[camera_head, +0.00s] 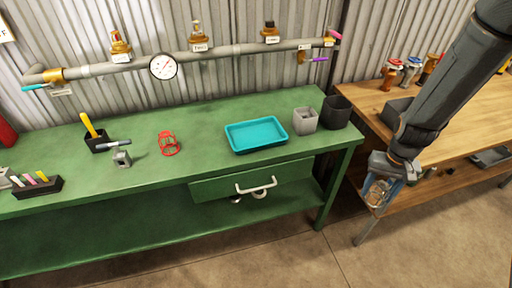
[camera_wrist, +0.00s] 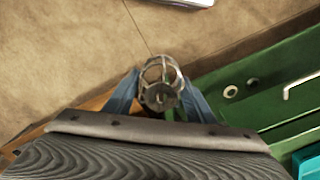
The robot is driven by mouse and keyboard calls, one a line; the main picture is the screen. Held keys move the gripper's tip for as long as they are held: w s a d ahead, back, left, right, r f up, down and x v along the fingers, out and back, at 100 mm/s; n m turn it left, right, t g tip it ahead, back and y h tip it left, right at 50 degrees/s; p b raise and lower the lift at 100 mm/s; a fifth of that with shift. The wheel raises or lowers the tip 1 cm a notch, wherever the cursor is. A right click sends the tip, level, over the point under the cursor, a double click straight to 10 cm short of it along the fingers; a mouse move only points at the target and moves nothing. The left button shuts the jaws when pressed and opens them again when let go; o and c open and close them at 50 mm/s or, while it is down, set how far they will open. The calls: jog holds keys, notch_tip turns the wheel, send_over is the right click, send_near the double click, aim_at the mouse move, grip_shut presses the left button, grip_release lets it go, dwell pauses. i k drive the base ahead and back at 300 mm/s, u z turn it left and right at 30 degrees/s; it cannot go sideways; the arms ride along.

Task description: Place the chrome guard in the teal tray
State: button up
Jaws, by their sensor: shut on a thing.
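The teal tray (camera_head: 256,135) lies empty on the green workbench (camera_head: 215,112), towards its right end. A corner of the tray also shows in the wrist view (camera_wrist: 308,163) at the lower right. My gripper (camera_head: 378,192) is to the right of the green bench, in front of the wooden bench. It is shut on the chrome guard (camera_wrist: 160,82), a small cage of metal bars with a round end. The guard (camera_head: 376,194) is held between the blue fingers, well apart from the tray.
A red cage guard (camera_head: 169,143) stands left of the tray. A grey pot (camera_head: 304,120) and a dark pot (camera_head: 337,112) stand to its right. A drawer (camera_head: 250,182) with a white handle is below. The pipe with valves (camera_head: 220,53) runs along the wall.

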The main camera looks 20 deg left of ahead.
aim_at(255, 137)
jog(key=u, duration=1.1)
jog(key=i, duration=0.1)
jog(key=u, duration=0.15)
